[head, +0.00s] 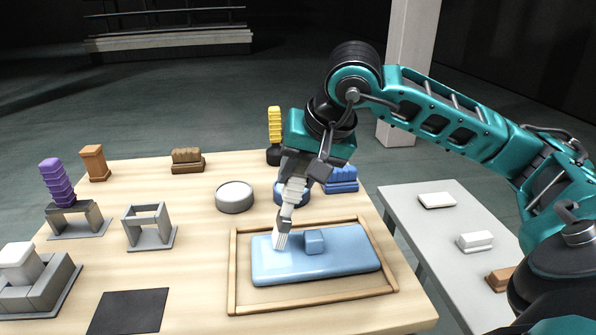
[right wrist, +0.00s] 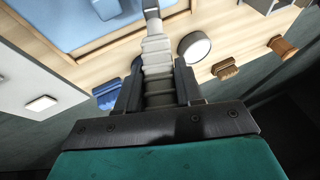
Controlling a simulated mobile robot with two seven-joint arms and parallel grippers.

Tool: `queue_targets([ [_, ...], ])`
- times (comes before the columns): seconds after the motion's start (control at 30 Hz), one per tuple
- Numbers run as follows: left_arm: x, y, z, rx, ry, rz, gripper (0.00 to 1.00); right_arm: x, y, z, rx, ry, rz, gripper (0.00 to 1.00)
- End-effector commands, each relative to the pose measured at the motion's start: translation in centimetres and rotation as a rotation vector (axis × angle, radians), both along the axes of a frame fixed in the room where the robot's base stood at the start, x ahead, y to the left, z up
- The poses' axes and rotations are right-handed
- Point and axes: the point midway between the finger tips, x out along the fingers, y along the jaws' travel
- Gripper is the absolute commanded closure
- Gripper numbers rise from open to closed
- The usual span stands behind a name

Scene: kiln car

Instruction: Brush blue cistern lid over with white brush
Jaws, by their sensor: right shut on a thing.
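The blue cistern lid (head: 330,266) lies flat inside a shallow wooden frame (head: 312,303) at the table's front right; it has a raised blue block on top. My right gripper (head: 297,182) is shut on the white brush (head: 286,218), holding it tilted with bristles down. The bristle tips are at the lid's upper left part, seemingly touching it. In the right wrist view the white brush (right wrist: 157,58) sits between the two fingers, and part of the blue lid (right wrist: 75,22) shows beyond. My left gripper is not in view.
Blue stacked pieces (head: 342,180), a yellow piece (head: 274,124) and a brown brush-like block (head: 187,160) stand at the back. A dark mat (head: 128,311) lies front left. A grey side table (head: 445,220) stands right.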

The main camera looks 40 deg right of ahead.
Motion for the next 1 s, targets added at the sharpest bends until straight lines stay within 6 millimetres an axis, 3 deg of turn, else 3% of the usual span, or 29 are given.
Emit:
queue_targets([
  [0.5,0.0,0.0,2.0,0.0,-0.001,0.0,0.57,1.7,2.7,0.1,0.002,0.0,0.001,1.0],
  [1.0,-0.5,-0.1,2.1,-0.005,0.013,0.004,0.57,1.8,2.7,0.7,0.001,-0.001,0.001,1.0],
])
